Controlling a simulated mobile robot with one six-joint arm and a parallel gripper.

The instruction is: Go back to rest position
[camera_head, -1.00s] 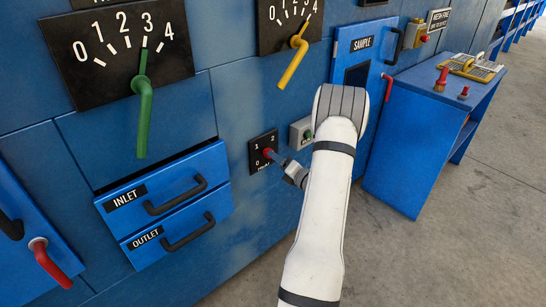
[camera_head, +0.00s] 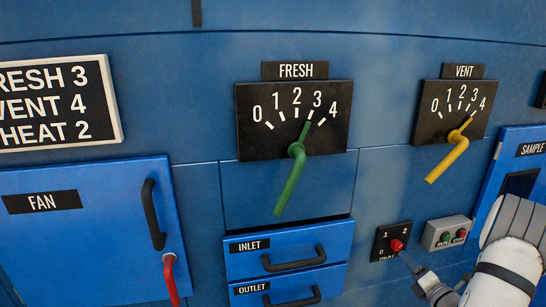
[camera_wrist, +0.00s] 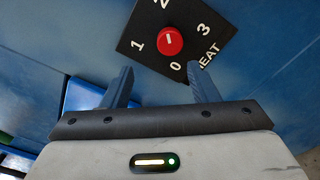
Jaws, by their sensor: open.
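My gripper (camera_head: 407,259) is at the lower right in the head view, just in front of the red HEAT knob (camera_head: 397,245). In the wrist view my gripper (camera_wrist: 160,75) is open and empty. The red knob (camera_wrist: 170,42) sits on its black dial plate (camera_wrist: 140,28) beyond the fingertips, with a visible gap. Its white mark appears to point toward 2. My arm reaches in from the lower right.
The green FRESH lever (camera_head: 290,183) points at 3; the yellow VENT lever (camera_head: 447,160) points near 4. INLET (camera_head: 238,265) and OUTLET (camera_head: 240,298) drawers, the FAN door (camera_head: 80,240), RUN/STOP box (camera_head: 432,240) and SAMPLE door (camera_head: 500,165) surround the dial. A settings sign (camera_head: 110,145) hangs left.

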